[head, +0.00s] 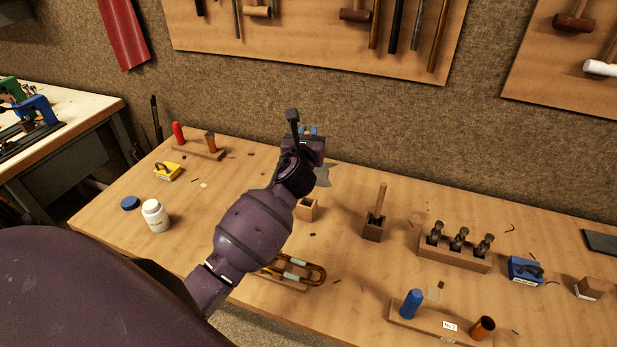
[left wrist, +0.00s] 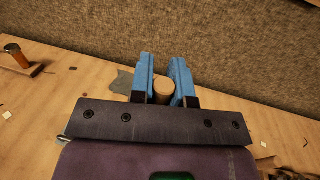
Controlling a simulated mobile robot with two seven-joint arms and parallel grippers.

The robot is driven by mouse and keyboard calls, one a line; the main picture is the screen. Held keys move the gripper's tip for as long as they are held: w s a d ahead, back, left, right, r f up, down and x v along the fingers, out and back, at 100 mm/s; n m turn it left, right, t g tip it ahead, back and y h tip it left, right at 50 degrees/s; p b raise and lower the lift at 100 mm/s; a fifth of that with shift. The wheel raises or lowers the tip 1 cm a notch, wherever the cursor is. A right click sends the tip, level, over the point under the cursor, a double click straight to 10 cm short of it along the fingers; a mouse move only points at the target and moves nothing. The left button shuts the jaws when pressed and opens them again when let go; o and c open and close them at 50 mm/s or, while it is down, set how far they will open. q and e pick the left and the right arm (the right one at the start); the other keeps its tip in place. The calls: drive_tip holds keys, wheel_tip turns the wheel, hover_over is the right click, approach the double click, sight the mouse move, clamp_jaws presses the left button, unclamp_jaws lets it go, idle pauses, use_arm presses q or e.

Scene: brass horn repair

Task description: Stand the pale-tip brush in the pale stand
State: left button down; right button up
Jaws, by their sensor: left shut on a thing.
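My left gripper (head: 309,131) is above the back of the bench, with only bits of its blue fingers showing past the wrist. In the left wrist view its blue fingers (left wrist: 163,82) are shut on a round wooden piece, seen end-on, which looks like the brush's handle (left wrist: 163,92). The brush's tip is hidden, so I cannot see its colour. The pale stand (head: 308,210), a light wooden block, is on the bench below the gripper, partly hidden by my left arm. My right gripper is not in view.
A dark stand (head: 373,231) holding an upright wooden handle (head: 380,200) is right of the pale stand. A grey flat piece (head: 323,175) lies behind. A tool rack (head: 455,256) stands further right, and a brass-coloured looped part (head: 312,274) lies in front. A white bottle (head: 156,216) is at left.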

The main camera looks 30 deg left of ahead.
use_arm(q)
wheel_tip(320, 180, down, 12)
drive_tip(key=b, duration=0.3)
drive_tip(key=shift+b, duration=0.4)
drive_tip(key=c, duration=1.1)
unclamp_jaws()
